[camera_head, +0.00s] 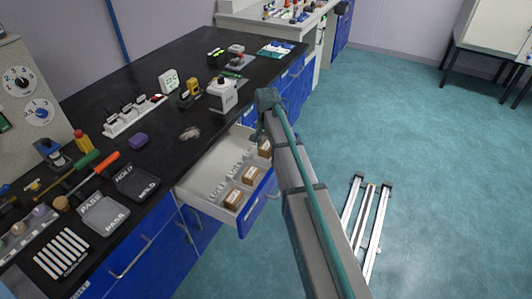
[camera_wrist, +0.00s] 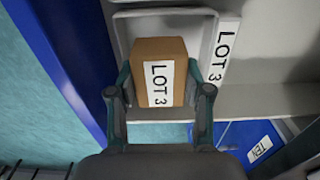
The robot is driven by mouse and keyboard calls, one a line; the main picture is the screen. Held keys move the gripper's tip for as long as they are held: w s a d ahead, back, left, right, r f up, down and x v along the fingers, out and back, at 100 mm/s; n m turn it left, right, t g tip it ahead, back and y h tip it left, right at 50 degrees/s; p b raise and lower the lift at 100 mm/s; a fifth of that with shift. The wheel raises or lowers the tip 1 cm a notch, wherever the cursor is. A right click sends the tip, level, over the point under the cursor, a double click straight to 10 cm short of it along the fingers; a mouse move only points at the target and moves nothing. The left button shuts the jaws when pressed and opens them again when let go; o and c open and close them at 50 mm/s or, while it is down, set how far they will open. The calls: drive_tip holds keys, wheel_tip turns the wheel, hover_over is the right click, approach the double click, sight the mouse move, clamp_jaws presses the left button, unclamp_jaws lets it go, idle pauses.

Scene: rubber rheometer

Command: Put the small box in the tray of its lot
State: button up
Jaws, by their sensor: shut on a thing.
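In the wrist view, my gripper (camera_wrist: 160,95) is shut on a small brown box (camera_wrist: 175,50) with a white LOT 3 label, a finger at each side. Behind the box is a pale grey tray (camera_wrist: 208,40) with a raised rim, and a matching LOT 3 label (camera_wrist: 226,50) lies beside it. I cannot tell whether the box rests on the tray or hangs above it. In the head view, my arm hides most of the gripper over the open drawer (camera_head: 196,190). A brown box (camera_head: 265,148) shows close by the arm there.
Two more brown boxes, one nearer (camera_head: 233,200) and one in the middle (camera_head: 250,174), sit in the drawer beside lot labels. The drawer's blue front (camera_head: 258,204) is close to my arm. The black bench (camera_head: 165,150) carries trays, tools and instruments.

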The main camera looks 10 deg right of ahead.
sight(266, 153)
drive_tip(key=shift+w+f, duration=0.45)
drive_tip(key=shift+f, duration=1.6)
drive_tip(key=shift+f, duration=0.15)
drive_tip(key=o, duration=1.3)
drive_tip(key=shift+o, duration=0.2)
wheel_tip(266, 153, up, 12)
drive_tip(key=shift+r, duration=0.2)
